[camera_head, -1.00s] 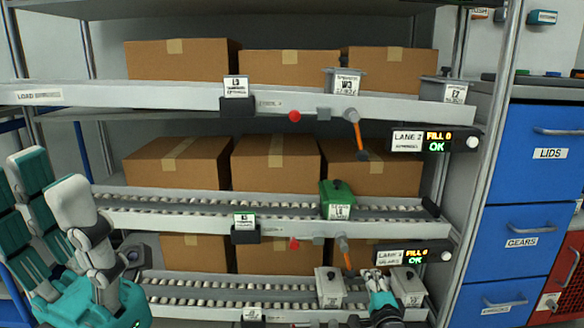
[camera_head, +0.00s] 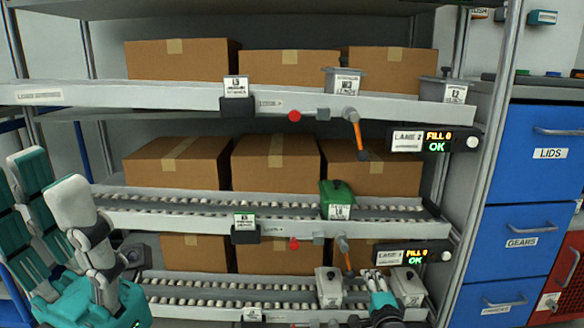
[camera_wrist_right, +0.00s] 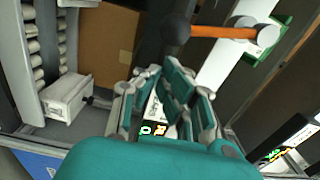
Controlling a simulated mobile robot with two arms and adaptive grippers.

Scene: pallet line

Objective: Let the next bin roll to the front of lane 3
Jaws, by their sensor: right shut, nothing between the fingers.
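Two grey lidded bins stand on the bottom roller lane (camera_head: 200,292), below the lower lane sign (camera_head: 402,255): one left (camera_head: 329,287), one at the right end (camera_head: 407,285). Its lane number is too blurred to read. My right gripper (camera_head: 375,277) is shut and empty, in front of the gap between them; its fingers (camera_wrist_right: 165,88) also show in the right wrist view. An orange lever (camera_head: 345,254) hangs above; an orange lever (camera_wrist_right: 228,32) and a grey bin (camera_wrist_right: 66,98) show in the wrist view. My left gripper (camera_head: 50,205) is open and empty at left.
A green bin (camera_head: 337,200) stands on the middle roller lane, with cardboard boxes (camera_head: 276,163) behind. Another orange lever (camera_head: 358,134) hangs from the upper shelf (camera_head: 185,97). Blue drawers (camera_head: 537,240) stand at right. The bottom lane left of the bins is clear.

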